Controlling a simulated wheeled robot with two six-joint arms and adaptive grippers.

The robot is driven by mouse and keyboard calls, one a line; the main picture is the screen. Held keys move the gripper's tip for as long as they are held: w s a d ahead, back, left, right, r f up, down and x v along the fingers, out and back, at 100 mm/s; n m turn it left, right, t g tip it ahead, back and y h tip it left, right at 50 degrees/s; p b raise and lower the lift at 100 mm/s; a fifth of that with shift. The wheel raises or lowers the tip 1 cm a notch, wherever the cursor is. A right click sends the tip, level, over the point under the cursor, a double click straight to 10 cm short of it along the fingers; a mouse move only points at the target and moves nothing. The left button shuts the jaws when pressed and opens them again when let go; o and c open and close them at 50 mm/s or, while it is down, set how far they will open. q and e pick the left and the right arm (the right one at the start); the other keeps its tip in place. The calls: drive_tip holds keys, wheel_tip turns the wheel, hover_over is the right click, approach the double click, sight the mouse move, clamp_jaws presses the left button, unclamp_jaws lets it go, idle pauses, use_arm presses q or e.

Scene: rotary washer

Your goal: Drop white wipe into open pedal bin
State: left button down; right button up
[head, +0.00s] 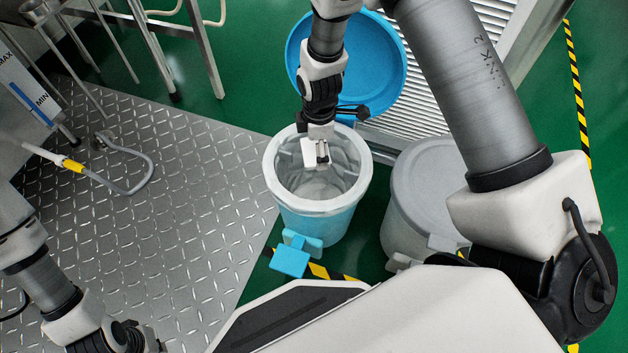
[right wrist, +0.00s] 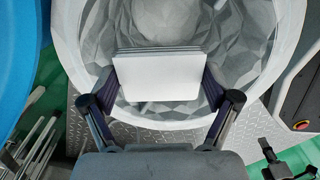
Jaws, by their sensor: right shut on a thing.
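The pedal bin is light blue with a pale liner (head: 335,160), and its round blue lid (head: 375,65) stands open behind it. My right gripper (head: 316,158) is over the bin's mouth, pointing down. In the right wrist view its two fingers are shut on the white wipe (right wrist: 160,78), a flat folded stack held by its sides. The wipe appears over the liner's opening in that view. The bin's blue pedal (head: 290,260) is at its front. My left arm enters at the lower left of the head view; its gripper is outside the picture.
A grey bin with a closed lid (head: 435,185) stands just right of the blue bin. A metal tread plate (head: 170,200) covers the floor at left, with a grey hose (head: 130,185) on it. Metal frame legs (head: 205,50) stand at upper left.

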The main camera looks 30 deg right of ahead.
drive_tip(key=o, duration=1)
drive_tip(key=shift+r, duration=0.1)
wheel_tip(320, 180, up, 12)
drive_tip(key=shift+f, duration=0.1)
